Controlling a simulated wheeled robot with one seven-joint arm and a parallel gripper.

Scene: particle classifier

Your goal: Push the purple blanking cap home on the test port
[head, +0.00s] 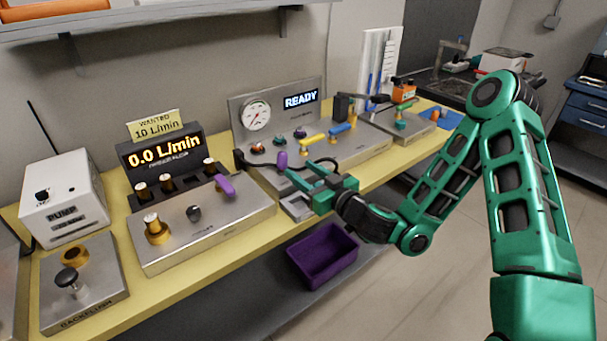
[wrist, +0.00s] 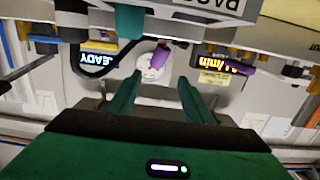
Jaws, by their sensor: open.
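A small upright purple piece (head: 282,160), which looks like the blanking cap, stands at the front left of the bench unit with the READY display. In the wrist view the purple piece (wrist: 158,57) shows beyond the gap between my fingertips, in front of the round gauge. My gripper (head: 297,177) is open and empty, with its fingers pointing toward this piece. In the wrist view my gripper (wrist: 160,85) shows a clear gap between the fingers. I cannot tell how far the piece sits on the port; the port itself is not clearly seen.
The flow unit (head: 158,240) left of my gripper carries a purple lever (head: 225,186) and reads 0.0 L/min. A black hose (head: 262,165) runs close by my fingers. Yellow and blue levers (head: 340,128) stand to the right. A purple bin (head: 322,258) sits below the yellow bench.

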